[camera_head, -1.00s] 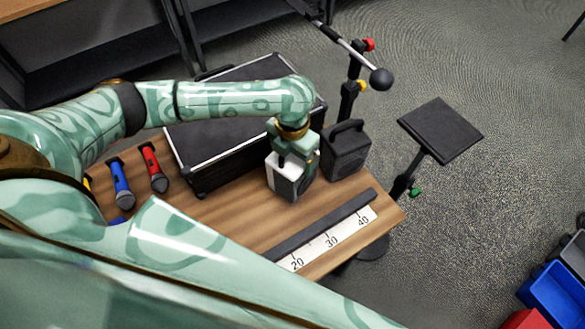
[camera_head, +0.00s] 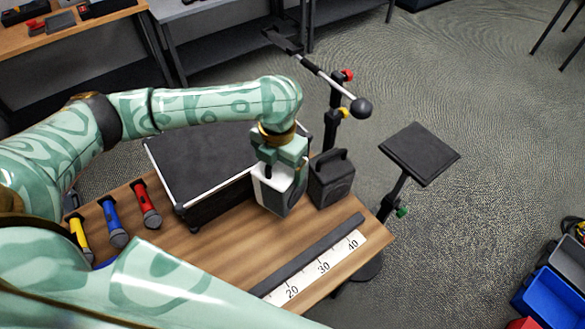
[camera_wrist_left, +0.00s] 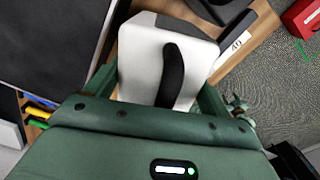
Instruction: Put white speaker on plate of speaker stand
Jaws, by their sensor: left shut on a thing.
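The white speaker (camera_head: 271,193) has a white body, a dark front and a black top handle. My left gripper (camera_head: 280,163) is shut on it from above, over the wooden table. In the left wrist view the speaker (camera_wrist_left: 146,62) sits between the fingers, with its black handle along the middle. I cannot tell whether its bottom touches the table. The speaker stand's black square plate (camera_head: 420,153) is on a pole off the table's right side, apart from the speaker. My right gripper is not in view.
A black speaker (camera_head: 331,180) stands close to the right of the white one. A black case (camera_head: 205,160) lies behind. A boom microphone stand (camera_head: 362,108) rises between the table and plate. A ruler strip (camera_head: 318,268) and several coloured microphones (camera_head: 147,204) lie on the table.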

